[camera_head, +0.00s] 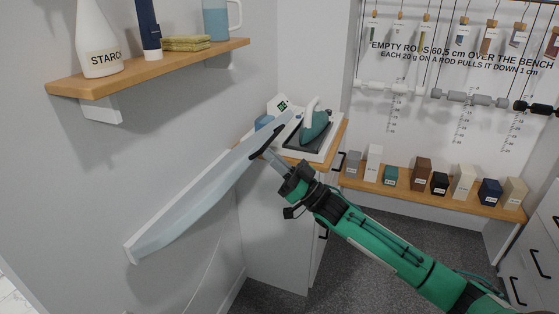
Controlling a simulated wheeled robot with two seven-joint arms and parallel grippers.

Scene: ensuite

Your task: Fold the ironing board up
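The ironing board (200,200) is a long pale-blue panel with a light edge, along the grey wall on the left. It slants from the lower left up to the worktop corner and looks steeply tilted. A dark bar-like part (268,144) shows near its upper right end. My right gripper (270,154), on a green arm from the lower right, has its tips at this end, beside or on the dark part. The fingertips are small and partly hidden, so I cannot tell their opening or contact. My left gripper is out of view.
A green iron (315,124) stands on a dark rest on the worktop just behind the board's upper end. A wooden shelf (160,68) with a starch bottle (97,45) is above. A bench (437,194) holds several blocks. Grey floor is open below.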

